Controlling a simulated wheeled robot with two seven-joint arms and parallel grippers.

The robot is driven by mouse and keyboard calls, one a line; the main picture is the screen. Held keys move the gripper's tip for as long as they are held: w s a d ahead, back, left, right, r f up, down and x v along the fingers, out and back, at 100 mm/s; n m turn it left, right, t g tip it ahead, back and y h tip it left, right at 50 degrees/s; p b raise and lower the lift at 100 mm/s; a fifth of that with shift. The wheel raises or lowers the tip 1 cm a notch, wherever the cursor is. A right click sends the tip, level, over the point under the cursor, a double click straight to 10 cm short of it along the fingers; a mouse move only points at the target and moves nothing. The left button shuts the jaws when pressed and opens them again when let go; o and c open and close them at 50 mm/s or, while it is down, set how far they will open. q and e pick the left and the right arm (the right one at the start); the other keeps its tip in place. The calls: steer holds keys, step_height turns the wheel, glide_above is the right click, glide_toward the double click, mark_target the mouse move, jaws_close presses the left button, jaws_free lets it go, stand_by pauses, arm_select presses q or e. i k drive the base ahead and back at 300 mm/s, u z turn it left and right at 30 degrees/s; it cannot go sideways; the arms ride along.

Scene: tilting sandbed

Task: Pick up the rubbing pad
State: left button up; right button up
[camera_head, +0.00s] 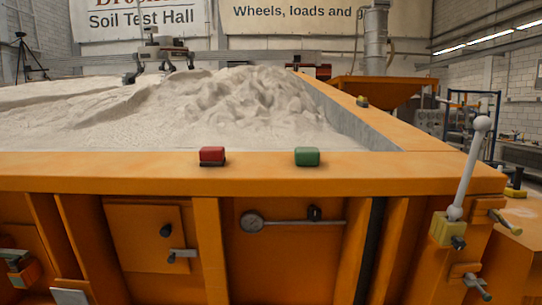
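Two small blocks lie on the flat orange front rim of the sandbed (100,172). One is a red block (212,155) with a dark underside, left of the picture's middle. The other is a green block (307,156) with a thin dark base, to its right, with a gap of bare rim between them. Either could be the rubbing pad; I cannot tell which from this view. Neither of my grippers shows in the head view, and nothing touches the blocks.
Pale sand (255,100) is heaped behind the rim. A lever with a white ball knob (481,124) stands up at the right front corner. The front rim is otherwise clear around the blocks.

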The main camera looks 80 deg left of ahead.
mark_target(209, 156)
steer(key=z, duration=0.05)
steer(key=k, duration=0.9)
steer(key=u, duration=1.75)
